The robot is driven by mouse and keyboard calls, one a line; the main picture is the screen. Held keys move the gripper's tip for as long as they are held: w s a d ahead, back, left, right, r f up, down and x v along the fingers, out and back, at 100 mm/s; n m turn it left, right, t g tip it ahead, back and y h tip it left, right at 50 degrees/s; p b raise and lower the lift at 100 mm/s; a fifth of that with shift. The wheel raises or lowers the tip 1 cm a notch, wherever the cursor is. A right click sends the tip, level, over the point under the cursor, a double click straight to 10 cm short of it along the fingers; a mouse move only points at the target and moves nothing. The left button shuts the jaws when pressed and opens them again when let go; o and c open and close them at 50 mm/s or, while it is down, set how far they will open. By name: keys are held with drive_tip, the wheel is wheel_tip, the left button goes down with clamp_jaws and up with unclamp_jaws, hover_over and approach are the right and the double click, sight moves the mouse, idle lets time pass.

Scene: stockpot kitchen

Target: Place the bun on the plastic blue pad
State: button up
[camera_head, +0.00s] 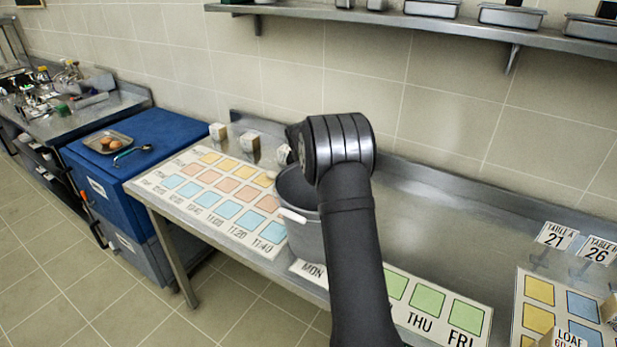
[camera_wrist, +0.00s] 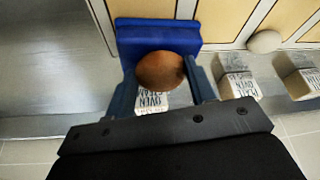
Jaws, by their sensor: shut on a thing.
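In the wrist view a round brown bun (camera_wrist: 160,71) sits between the two dark blue fingers of my gripper (camera_wrist: 160,85), which is shut on it. A blue piece (camera_wrist: 158,32) shows just beyond the bun; I cannot tell whether it is the blue pad or part of the gripper. In the head view my gripper is hidden behind my arm, and so is the bun. Light blue squares (camera_head: 228,209) form the front row of a printed board on the counter, with orange and yellow squares behind.
Labelled wooden cubes (camera_head: 250,147) stand along the counter's back; they also show in the wrist view (camera_wrist: 237,80). A pale round object (camera_wrist: 264,41) lies near the board's back edge. A tray (camera_head: 123,137) with brown round items stands on blue boxes (camera_head: 75,160). The shelf (camera_head: 400,22) hangs above.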

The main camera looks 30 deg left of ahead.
drive_tip(key=o, duration=1)
drive_tip(key=shift+f, duration=0.1)
drive_tip(key=shift+c, duration=0.2)
wheel_tip(320, 180, up, 10)
drive_tip(key=s, duration=0.1)
drive_tip(key=shift+d, duration=0.15)
drive_tip(key=f, duration=0.6)
drive_tip(key=w+f, duration=0.1)
drive_tip(key=f, duration=0.2)
drive_tip(key=shift+f, duration=0.4)
wheel_tip(320, 180, up, 5)
